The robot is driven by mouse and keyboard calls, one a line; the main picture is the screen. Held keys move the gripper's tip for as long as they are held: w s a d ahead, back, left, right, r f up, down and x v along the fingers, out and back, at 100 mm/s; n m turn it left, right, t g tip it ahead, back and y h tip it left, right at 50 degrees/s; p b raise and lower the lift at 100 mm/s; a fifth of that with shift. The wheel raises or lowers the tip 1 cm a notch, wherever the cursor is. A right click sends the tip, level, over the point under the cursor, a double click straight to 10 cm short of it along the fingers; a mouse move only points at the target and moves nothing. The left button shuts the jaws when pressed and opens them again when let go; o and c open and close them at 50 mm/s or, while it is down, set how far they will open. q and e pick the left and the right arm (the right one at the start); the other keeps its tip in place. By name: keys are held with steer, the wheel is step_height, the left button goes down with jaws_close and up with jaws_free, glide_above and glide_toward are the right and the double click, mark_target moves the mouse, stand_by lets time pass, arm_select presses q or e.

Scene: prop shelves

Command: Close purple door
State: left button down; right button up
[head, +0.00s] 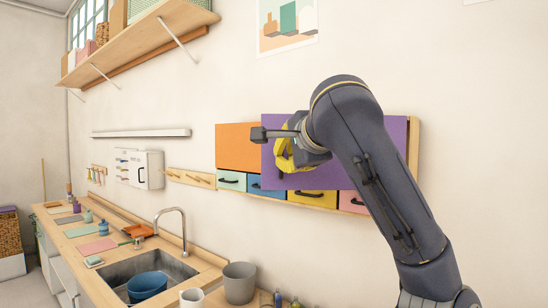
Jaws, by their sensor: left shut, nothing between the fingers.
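The purple door (325,178) is a flat panel on the wall cabinet at centre right. It overlaps the tops of the drawers below it and looks set out in front of the orange door (236,148) on its left. My left gripper (258,134) is shut and empty, pointing left. Its tip shows at the purple door's left edge, in front of the orange door; I cannot tell whether it touches either. My left arm hides much of the purple door's middle and right. My right gripper is not in view.
Below the doors are drawers with dark handles, among them a yellow one (312,199) and a pink one (352,202). A counter with a sink (118,278), a tap (172,213) and a grey pot (239,284) lies at lower left.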

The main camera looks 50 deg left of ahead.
arm_select(q)
steer(key=w+d+r+m, duration=0.1)
steer(key=w+d+r, duration=0.2)
steer(key=d, duration=0.5)
steer(key=s+x, duration=0.1)
steer(key=x, duration=1.3)
steer(key=shift+a+r, duration=0.25)
steer(key=shift+r, duration=0.05)
steer(key=shift+s, duration=0.1)
